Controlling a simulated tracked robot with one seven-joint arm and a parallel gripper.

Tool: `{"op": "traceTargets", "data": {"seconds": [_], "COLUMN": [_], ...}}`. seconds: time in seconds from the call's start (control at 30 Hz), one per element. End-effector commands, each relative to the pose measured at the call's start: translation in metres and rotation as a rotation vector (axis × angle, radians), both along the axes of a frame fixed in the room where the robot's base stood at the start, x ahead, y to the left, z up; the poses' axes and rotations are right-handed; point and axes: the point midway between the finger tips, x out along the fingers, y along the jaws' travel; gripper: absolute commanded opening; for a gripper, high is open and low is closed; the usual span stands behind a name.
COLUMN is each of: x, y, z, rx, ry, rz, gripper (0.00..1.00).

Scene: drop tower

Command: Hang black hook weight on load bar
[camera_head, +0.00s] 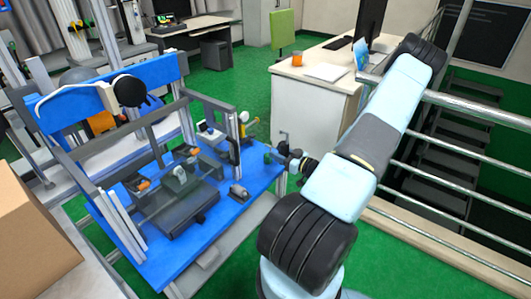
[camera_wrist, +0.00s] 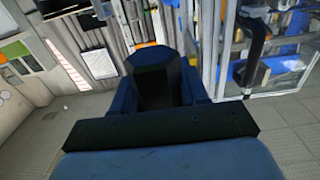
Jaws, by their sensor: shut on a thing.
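My gripper (camera_head: 284,158) is at the right edge of the blue platform (camera_head: 222,218), a little above its corner. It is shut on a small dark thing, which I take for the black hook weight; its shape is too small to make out. In the wrist view my gripper (camera_wrist: 155,85) shows blue sides around a dark middle, and the weight cannot be told apart there. I cannot pick out the load bar with certainty among the grey bars of the frame on the platform.
Clear panels and grey posts stand on the platform, with several small fittings. A small grey fitting (camera_head: 238,192) sits near its right edge. A white desk (camera_head: 315,100) stands behind. A metal railing (camera_head: 470,110) runs along the right. A cardboard box (camera_head: 35,235) is at the left.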

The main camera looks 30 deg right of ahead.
Motion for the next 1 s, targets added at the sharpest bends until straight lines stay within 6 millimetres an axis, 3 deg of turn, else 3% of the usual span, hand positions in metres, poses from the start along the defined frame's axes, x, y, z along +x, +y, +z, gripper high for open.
{"op": "traceTargets", "data": {"seconds": [1.0], "x": [0.049], "y": [0.028], "z": [0.0], "rx": [0.001], "ry": [-0.003], "rz": [0.029], "gripper": [0.0]}}
